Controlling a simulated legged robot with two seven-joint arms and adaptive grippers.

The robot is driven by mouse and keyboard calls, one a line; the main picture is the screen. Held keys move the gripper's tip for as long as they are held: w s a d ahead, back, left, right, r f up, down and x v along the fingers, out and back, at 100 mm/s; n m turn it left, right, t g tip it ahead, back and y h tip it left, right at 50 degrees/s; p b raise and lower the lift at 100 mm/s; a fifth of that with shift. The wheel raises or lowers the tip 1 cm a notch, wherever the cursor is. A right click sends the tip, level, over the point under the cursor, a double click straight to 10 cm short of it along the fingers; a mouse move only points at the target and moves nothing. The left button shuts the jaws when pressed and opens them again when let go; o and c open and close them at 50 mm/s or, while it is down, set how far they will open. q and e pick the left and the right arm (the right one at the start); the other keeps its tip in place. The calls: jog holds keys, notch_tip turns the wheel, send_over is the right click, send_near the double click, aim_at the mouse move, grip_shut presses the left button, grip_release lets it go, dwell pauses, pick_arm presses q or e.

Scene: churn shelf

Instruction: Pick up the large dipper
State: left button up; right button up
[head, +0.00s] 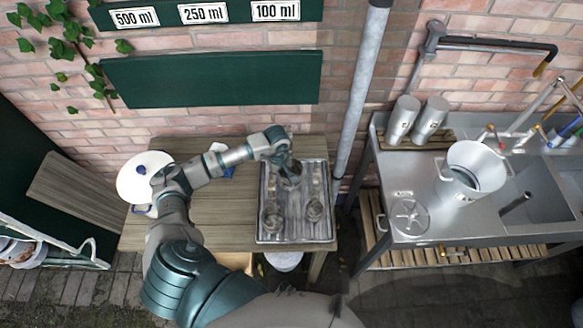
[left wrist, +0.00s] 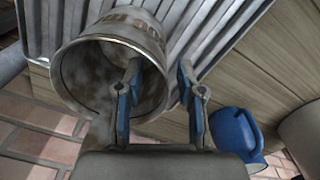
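The large dipper is a worn metal cup (left wrist: 85,75) with dark lettering on its side, filling the upper left of the left wrist view. In the head view it (head: 290,180) is partly hidden under my gripper, at the back of the ribbed metal tray (head: 292,236). My left gripper (left wrist: 160,72) is open. One finger overlaps the cup's mouth and the other is outside the rim, so the cup wall lies between them. The gripper also shows in the head view (head: 287,163). Whether the fingers touch the cup is unclear. My right gripper is not in view.
Two smaller cups (head: 272,216) (head: 314,210) stand at the front of the tray. A blue jug (left wrist: 236,132) is close to the right finger. A metal sink bench (head: 385,180) stands right.

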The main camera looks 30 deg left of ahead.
aim_at(279, 182)
pick_arm(q)
jog(key=f, duration=0.3)
jog(key=a+f, duration=0.1)
jog(key=shift+w+a+f, duration=0.1)
jog(key=shift+w+f, duration=0.15)
jog(key=shift+d, duration=0.25)
jog(key=shift+d+r, duration=0.1)
jog(key=shift+d, duration=0.05)
jog(key=shift+c, duration=1.4)
jog(key=shift+d, duration=0.15)
grip_shut()
